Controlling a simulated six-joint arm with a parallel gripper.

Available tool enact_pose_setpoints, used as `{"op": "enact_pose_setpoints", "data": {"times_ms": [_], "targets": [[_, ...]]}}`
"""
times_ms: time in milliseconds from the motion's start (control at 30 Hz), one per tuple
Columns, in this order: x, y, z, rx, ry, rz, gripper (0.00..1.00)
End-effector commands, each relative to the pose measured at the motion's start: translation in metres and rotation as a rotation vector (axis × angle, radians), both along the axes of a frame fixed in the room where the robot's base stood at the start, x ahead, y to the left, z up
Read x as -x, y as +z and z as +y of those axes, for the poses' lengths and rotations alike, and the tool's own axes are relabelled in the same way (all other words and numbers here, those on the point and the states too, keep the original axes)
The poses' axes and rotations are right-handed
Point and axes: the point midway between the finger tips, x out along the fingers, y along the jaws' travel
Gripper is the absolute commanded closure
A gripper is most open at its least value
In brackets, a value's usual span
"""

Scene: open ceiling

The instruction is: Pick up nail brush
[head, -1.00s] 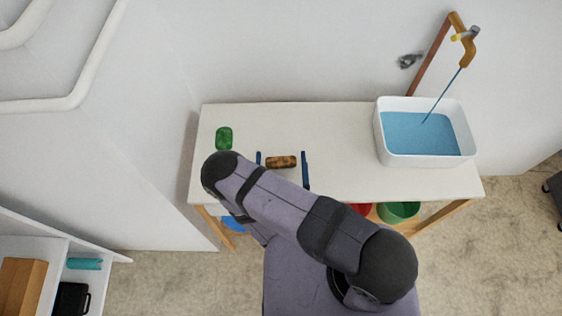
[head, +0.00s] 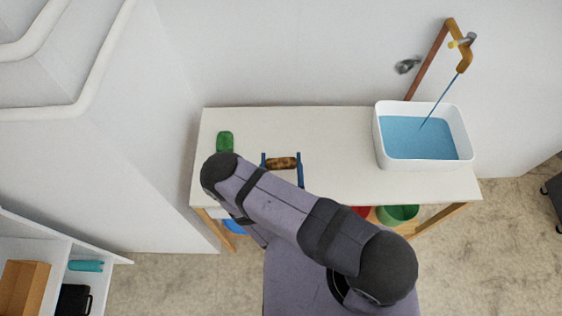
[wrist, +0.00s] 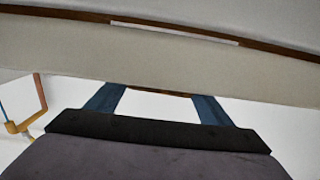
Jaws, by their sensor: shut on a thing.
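The nail brush (head: 283,163) is a brown, mottled block lying lengthwise near the left part of the white table (head: 340,130). My gripper (head: 282,162) has its two blue fingers at the brush's left and right ends, shut on it. In the wrist view, the two blue fingers (wrist: 157,98) reach forward, with a thin brown edge of the brush (wrist: 160,92) between their tips. Most of the brush is hidden there. Whether it touches the table cannot be told.
A green object (head: 225,141) lies left of the brush. A white basin (head: 384,153) of blue water stands at the table's right end, under a tap (head: 462,55). Green (head: 398,214) and red containers sit below the table. The middle of the tabletop is clear.

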Motion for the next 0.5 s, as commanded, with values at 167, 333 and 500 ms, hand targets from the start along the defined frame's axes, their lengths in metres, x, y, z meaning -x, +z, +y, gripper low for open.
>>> {"op": "enact_pose_setpoints", "data": {"times_ms": [167, 333, 500], "targets": [[0.0, 0.029, 0.0, -0.001, 0.0, -0.001, 0.48], [0.0, 0.054, 0.0, 0.0, 0.0, -0.001, 0.48], [0.0, 0.074, 0.0, 0.0, 0.0, -0.001, 0.48]]}}
